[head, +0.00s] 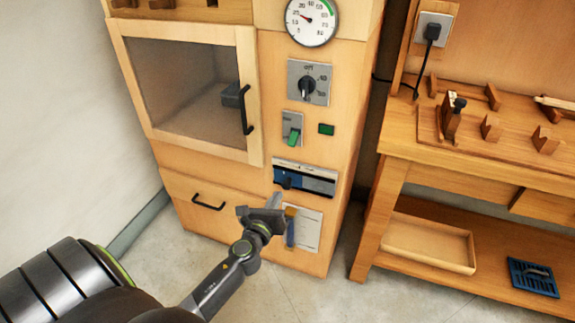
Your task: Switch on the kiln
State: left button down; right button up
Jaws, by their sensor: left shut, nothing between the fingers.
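The kiln (268,240) is a tall light-wood cabinet with a glass-fronted door (190,85) that is closed and has a black handle. My left gripper (275,202) is shut and empty, in front of the kiln below the slider panel. I cannot tell whether it touches anything. My right gripper is not in view.
A wooden workbench (510,165) with wooden tools stands at the right. A shallow wooden tray (462,268) and a blue tray (532,278) lie on its lower shelf. A black plug (432,32) sits in a wall socket. Floor is free between kiln and bench.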

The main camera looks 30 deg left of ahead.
aim_at(297, 149)
pick_arm(q)
jog(key=r+m+t+b, duration=0.1)
jog(key=r, duration=0.1)
jog(key=w+r+m+t, duration=0.1)
jog(key=r+m, duration=0.1)
jog(key=shift+w+d+r+m+b, duration=0.1)
jog(key=shift+w+r+m+b, duration=0.05)
jog(key=shift+r+m+b, duration=0.2)
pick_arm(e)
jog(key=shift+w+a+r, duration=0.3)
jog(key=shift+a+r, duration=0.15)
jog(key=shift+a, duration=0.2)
pick_arm(q)
jog(key=shift+f, duration=0.1)
jog(key=x, duration=1)
jog(key=shift+w, duration=0.2)
jog(key=shift+s+d+r+p, duration=0.15)
jog(key=shift+s+r+p, duration=0.5)
jog(key=shift+r, duration=0.2)
jog(key=shift+s+d+r+p, duration=0.1)
jog(key=shift+s+r+p, duration=0.4)
jog(key=shift+r+p, duration=0.3)
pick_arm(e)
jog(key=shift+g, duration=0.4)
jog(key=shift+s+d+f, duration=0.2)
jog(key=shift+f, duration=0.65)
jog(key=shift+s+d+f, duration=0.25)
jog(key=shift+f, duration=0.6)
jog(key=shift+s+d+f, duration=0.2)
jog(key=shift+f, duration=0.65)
